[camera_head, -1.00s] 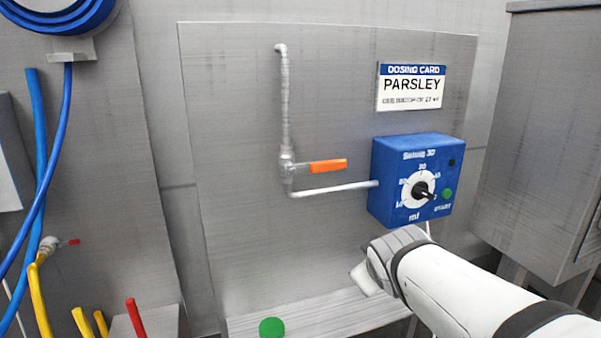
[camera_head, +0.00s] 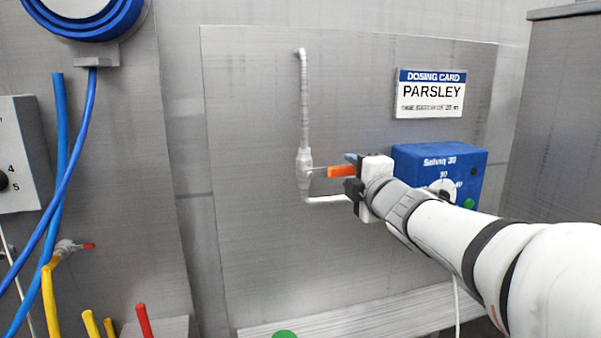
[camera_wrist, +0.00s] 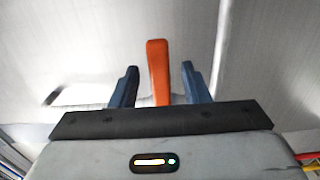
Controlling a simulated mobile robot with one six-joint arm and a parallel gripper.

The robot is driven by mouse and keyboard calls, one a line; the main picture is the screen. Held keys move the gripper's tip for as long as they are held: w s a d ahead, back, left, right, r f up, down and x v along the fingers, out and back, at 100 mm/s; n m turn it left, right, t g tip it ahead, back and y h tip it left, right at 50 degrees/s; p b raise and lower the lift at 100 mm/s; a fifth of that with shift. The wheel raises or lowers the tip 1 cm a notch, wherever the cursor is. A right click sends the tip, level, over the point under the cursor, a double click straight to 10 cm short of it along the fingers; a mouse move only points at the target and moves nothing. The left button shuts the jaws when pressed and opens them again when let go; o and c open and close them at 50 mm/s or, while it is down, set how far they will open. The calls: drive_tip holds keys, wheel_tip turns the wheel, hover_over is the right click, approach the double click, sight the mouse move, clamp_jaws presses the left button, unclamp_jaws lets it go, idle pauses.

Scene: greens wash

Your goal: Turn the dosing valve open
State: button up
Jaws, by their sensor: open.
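The dosing valve's orange lever (camera_head: 342,171) sticks out sideways to the right from the grey valve body (camera_head: 305,163), which sits on a vertical pipe on the steel panel. My gripper (camera_head: 352,172) is at the lever's outer end in the head view. In the wrist view the orange lever (camera_wrist: 158,70) stands between the two blue-grey fingers of my gripper (camera_wrist: 160,85), with a gap on each side. The fingers are open around it. The valve body is not clearly visible in the wrist view.
The blue dosing box (camera_head: 440,165) with its dial is partly hidden behind my arm. A "PARSLEY" dosing card (camera_head: 430,93) hangs above it. A steel ledge (camera_head: 375,318) with a green button (camera_head: 285,334) lies below. Blue hoses (camera_head: 76,160) hang at left.

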drive_tip(key=shift+x, duration=1)
clamp_jaws()
